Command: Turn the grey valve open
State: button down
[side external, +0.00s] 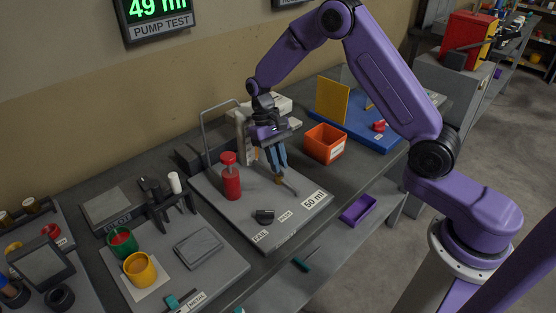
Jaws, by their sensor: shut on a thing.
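My gripper (279,172) points down over the grey board with the "50 ml" label, its blue fingers close together. The fingertips are at a small brass-coloured fitting (279,181) with a thin grey lever (290,188) running from it toward the lower right; I take this for the grey valve. The fingers are shut on it and partly hide it. How far the valve is turned is too small to tell.
On the same board (240,215) stand a red pump-like cylinder (231,182), a grey wire frame (203,130) and a small dark cup (264,216). An orange bin (324,143) is to the right.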

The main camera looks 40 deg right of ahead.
jog(key=shift+n+h, duration=0.3)
jog(key=shift+n, duration=0.3)
jog(key=c, duration=1.1)
grip_release()
jog(key=v, duration=1.7)
jog(key=shift+a+r, duration=0.1)
jog(key=shift+r, duration=0.2)
